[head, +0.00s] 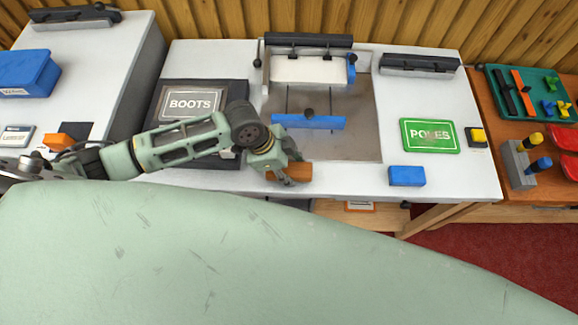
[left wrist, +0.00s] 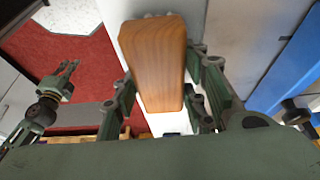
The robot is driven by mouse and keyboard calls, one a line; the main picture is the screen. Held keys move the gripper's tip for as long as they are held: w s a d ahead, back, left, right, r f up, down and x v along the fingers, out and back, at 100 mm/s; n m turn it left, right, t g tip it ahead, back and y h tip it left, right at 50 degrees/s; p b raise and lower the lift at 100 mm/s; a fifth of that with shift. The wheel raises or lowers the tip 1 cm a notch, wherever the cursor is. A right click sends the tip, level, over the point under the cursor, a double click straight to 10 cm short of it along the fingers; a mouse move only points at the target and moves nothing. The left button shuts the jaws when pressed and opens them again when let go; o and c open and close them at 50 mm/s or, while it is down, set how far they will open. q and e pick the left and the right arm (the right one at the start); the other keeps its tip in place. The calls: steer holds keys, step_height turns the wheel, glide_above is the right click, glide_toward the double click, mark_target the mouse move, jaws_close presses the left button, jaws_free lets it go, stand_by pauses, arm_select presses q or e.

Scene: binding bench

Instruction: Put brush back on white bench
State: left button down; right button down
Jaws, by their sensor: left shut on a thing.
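The brush shows as a brown wooden block (head: 292,171), gripped in my left gripper (head: 283,172) at the front edge of the white bench (head: 460,185). In the left wrist view the brush's wooden back (left wrist: 158,62) lies between the two fingers, which are shut on it. Its bristles are not clearly visible. I cannot tell whether the brush touches the bench. My right gripper (left wrist: 68,70) shows small at the left of the left wrist view, apart from the brush and above red floor. I cannot tell its opening. It does not show in the head view.
A blue block (head: 406,176) sits near the bench's front right. A blue bar (head: 309,121) lies on the grey plate behind my gripper. A BOOTS sign (head: 192,104) and green POLES sign (head: 430,135) flank it. Bare white surface lies between the gripper and the blue block.

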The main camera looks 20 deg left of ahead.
arm_select(q)
steer(key=shift+f, duration=0.15)
steer(key=c, duration=1.5)
jaws_free()
steer(key=o, duration=0.4)
steer(key=shift+o, duration=0.3)
steer(key=b+v, duration=0.1)
steer(key=v, duration=1.1)
